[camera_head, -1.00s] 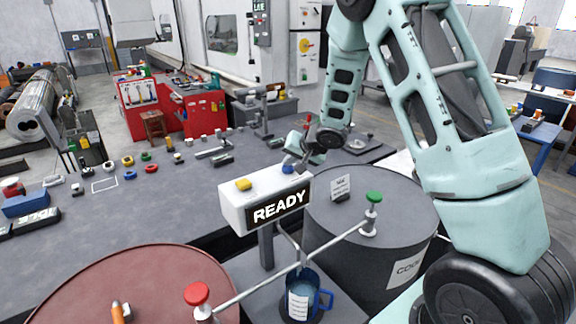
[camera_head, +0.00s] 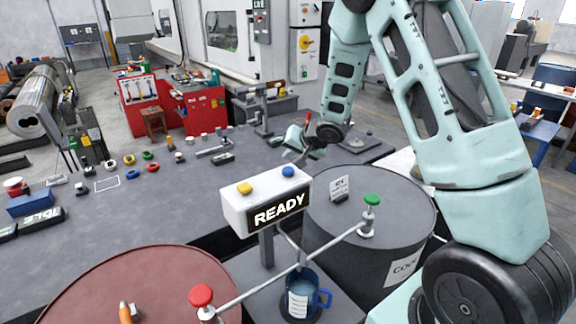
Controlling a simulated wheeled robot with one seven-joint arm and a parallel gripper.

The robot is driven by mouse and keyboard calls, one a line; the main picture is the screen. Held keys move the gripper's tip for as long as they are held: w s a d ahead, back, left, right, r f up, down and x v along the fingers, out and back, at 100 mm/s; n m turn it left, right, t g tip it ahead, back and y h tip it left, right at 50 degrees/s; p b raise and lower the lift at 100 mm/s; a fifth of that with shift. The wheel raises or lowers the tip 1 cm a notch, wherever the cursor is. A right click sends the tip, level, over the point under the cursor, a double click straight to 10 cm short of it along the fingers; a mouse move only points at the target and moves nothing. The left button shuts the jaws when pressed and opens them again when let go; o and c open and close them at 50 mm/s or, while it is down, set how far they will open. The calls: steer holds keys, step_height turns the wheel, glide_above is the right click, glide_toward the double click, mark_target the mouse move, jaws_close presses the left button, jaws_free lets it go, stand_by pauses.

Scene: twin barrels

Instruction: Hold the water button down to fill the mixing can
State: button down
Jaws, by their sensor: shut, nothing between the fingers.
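A white control box (camera_head: 240,215) stands on a post and its display reads READY. On its top are a yellow button (camera_head: 245,188) at the left and a blue button (camera_head: 288,172) at the right. My gripper (camera_head: 293,156) is shut and empty, its tips just above and behind the blue button, apart from it as far as I can see. The blue mixing can (camera_head: 322,299) stands upright below the box, under the pipe junction, with a white label and a handle on its right. Its inside looks bluish; the level is hard to read.
A dark red barrel (camera_head: 130,275) stands at the left and a grey barrel (camera_head: 405,215) at the right. Pipes with a red knob (camera_head: 201,296) and a green knob (camera_head: 371,200) meet over the can. The grey bench (camera_head: 90,235) behind holds several small parts.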

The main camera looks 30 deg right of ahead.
mark_target(290, 171)
steer(key=shift+r+p, duration=1.5)
steer(key=shift+r, duration=0.25)
steer(key=shift+f, duration=0.1)
steer(key=a+b, duration=0.1)
steer(key=a, duration=0.2)
steer(key=s+a+f+n+b, duration=0.1)
steer(key=a+b, duration=0.1)
steer(key=a, duration=0.1)
steer(key=s+a+n+g+b, duration=0.1)
steer(key=a, duration=0.2)
steer(key=shift+s+f+b, duration=0.25)
steer(key=shift+f+b, duration=0.05)
steer(key=shift+b, duration=0.1)
steer(key=s+a+f+n+g+b, duration=0.3)
steer(key=s+a+n+b, duration=0.15)
steer(key=s+a, duration=0.55)
steer(key=s+a+f+n+g+b, duration=0.2)
steer(key=s+a+n+b, duration=0.25)
steer(key=s+a, duration=0.6)
steer(key=s+f+n+g+b, duration=0.2)
steer(key=s+n+g, duration=0.1)
steer(key=s, duration=1.2)
steer(key=shift+d+n+h+b, duration=0.3)
steer(key=shift+n+b, duration=0.1)
steer(key=shift+n, duration=0.2)
